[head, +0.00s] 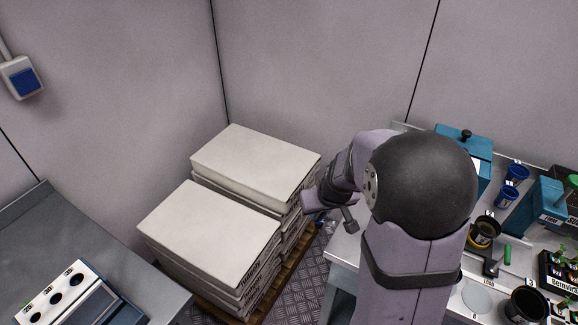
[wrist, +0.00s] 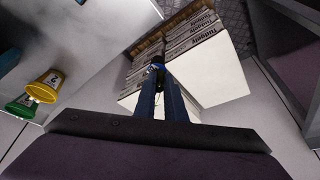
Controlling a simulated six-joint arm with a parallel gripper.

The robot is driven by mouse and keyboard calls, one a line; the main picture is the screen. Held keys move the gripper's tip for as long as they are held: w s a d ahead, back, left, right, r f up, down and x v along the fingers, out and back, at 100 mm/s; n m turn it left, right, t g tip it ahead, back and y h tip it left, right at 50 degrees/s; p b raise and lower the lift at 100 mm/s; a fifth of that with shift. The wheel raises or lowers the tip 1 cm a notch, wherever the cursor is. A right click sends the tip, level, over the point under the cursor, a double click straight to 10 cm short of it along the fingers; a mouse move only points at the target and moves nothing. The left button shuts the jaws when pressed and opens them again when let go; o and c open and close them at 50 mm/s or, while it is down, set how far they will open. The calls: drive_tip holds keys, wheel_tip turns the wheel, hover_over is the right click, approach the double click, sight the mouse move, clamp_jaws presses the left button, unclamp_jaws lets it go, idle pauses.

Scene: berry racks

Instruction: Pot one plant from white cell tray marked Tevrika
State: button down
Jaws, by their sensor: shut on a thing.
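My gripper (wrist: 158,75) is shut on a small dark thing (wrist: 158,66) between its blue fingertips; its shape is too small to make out. A black pot (head: 527,306) stands on the right bench, near a black pot (head: 486,231) with a yellow base. A black tray (head: 553,268) with seedlings and a label starting "Bemvir" is at the right edge.
Stacks of white bags (head: 210,235) stand on a wooden pallet between the benches. Blue cups (head: 507,197), teal boxes (head: 467,146) and a green-handled tool (head: 507,254) crowd the right bench. The left bench (head: 90,235) has bare room. Yellow (wrist: 43,88) and green cups show in the wrist view.

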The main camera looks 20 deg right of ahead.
drive_tip(key=d+r+m+h+p, duration=0.1)
drive_tip(key=d+r+m+p, duration=0.1)
drive_tip(key=d+r, duration=0.6)
drive_tip(key=w+d+r+m+h+p, duration=0.1)
drive_tip(key=d+r+m+p, duration=0.2)
drive_tip(key=d+r, duration=0.5)
drive_tip(key=w+d+r+m+g+p, duration=0.1)
drive_tip(key=d+r+m+p, duration=0.1)
drive_tip(key=d+r, duration=0.6)
drive_tip(key=shift+d+m+h+p, duration=0.4)
drive_tip(key=shift+d+p, duration=0.15)
drive_tip(key=shift+d, duration=2.8)
drive_tip(key=s+d+f+p, duration=0.2)
drive_tip(key=s+d, duration=1)
drive_tip(key=d, duration=0.1)
drive_tip(key=s+f+n+b, duration=0.1)
drive_tip(key=s+f, duration=0.5)
drive_tip(key=f, duration=0.3)
drive_tip(key=shift+d+f+n+y, duration=0.2)
drive_tip(key=shift+f+n+y, duration=0.1)
drive_tip(key=shift+n, duration=0.1)
drive_tip(key=shift+f, duration=0.1)
drive_tip(key=shift+f+b, duration=3.9)
drive_tip(key=shift+f, duration=1.25)
